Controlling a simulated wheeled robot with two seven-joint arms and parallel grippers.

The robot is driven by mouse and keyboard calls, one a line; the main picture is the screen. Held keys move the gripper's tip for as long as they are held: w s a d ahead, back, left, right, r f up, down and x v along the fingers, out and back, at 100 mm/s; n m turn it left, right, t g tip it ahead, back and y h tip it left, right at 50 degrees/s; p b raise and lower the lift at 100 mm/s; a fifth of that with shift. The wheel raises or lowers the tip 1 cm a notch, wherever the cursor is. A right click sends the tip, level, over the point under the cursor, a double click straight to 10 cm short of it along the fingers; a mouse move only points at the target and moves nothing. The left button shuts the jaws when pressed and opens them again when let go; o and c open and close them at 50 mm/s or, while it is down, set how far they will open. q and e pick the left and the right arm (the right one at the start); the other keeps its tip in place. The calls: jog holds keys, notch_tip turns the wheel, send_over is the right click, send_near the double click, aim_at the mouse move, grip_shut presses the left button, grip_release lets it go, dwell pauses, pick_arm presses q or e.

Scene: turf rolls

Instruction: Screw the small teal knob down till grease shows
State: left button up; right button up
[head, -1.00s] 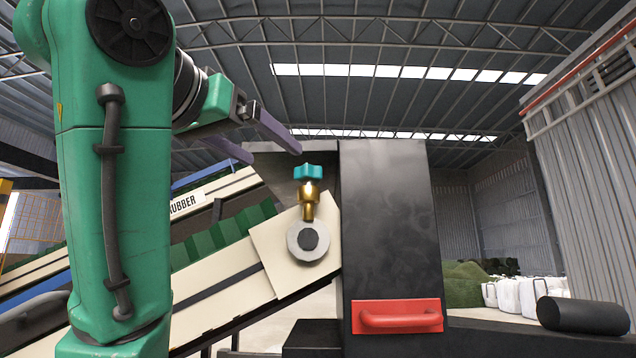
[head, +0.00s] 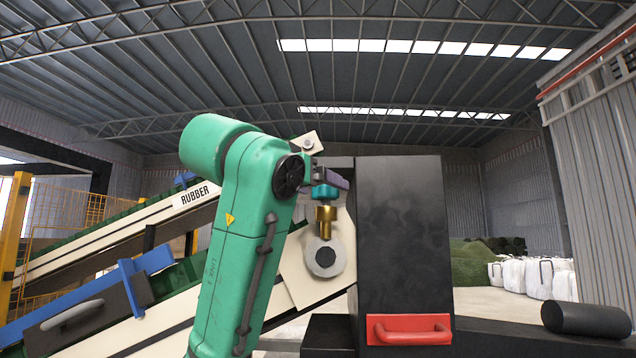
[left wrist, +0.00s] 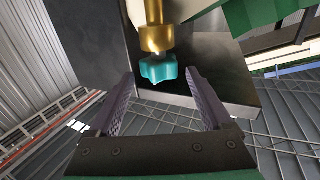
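The small teal knob (head: 325,192) sits on top of a brass fitting (head: 326,214) above a round grey hub on the conveyor's cream side plate. My left gripper (head: 335,178) is at the knob, its purple finger partly covering the knob's top. In the left wrist view the lobed teal knob (left wrist: 158,70) lies between the tips of the two fingers, with a gap on each side. The left gripper (left wrist: 160,76) is open there and holds nothing. No grease is visible. My right gripper is in neither view.
A tall black housing (head: 405,230) with a red handle (head: 409,330) stands just right of the knob. The conveyor marked RUBBER (head: 195,195) slopes behind my left arm. A black roll (head: 586,320) lies at the right. White bags (head: 535,277) stand far back.

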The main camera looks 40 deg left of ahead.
pick_arm(q)
jog(key=shift+w, duration=0.1)
jog(key=c, duration=0.5)
jog(key=shift+a, duration=0.1)
jog(key=c, duration=0.6)
jog(key=shift+f, duration=0.1)
jog(key=shift+h, duration=0.3)
jog(key=shift+a+m+h+p, duration=0.1)
jog(key=shift+a+m+h, duration=0.15)
jog(key=shift+m+h, duration=1)
jog(key=shift+a+m+h+p, duration=0.15)
jog(key=shift+m+h, duration=0.6)
jog(key=shift+h, duration=0.95)
jog(key=shift+a+m+h+p, duration=0.1)
jog(key=shift+a+m+h, duration=0.2)
jog(key=shift+m+h, duration=0.95)
jog(key=shift+h, duration=0.3)
